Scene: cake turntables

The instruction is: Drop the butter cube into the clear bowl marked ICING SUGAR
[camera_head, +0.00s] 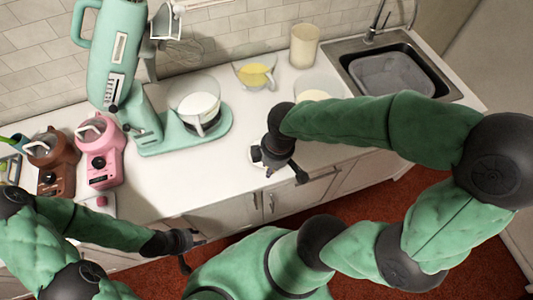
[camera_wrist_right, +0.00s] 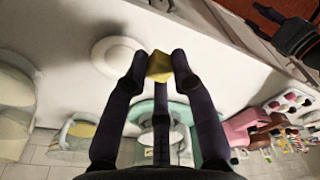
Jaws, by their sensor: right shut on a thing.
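The yellow butter cube (camera_wrist_right: 159,67) is between the fingertips of my right gripper (camera_wrist_right: 160,62) in the right wrist view, held above the counter. In the head view my right gripper (camera_head: 276,166) hides the cube and points down near the counter's front edge. A clear bowl with white contents (camera_head: 318,90) stands behind the right forearm, partly hidden by it. Another clear bowl with yellow contents (camera_head: 255,73) stands further back. No ICING SUGAR marking is readable. My left gripper (camera_head: 196,252) is open and empty in front of the counter.
A small white dish (camera_wrist_right: 118,57) lies close to the right gripper. A green stand mixer (camera_head: 180,135) with a glass bowl stands left, with pink (camera_head: 100,150) and brown (camera_head: 53,160) mixers beyond. A cream canister (camera_head: 304,45) and a sink (camera_head: 390,75) are back right.

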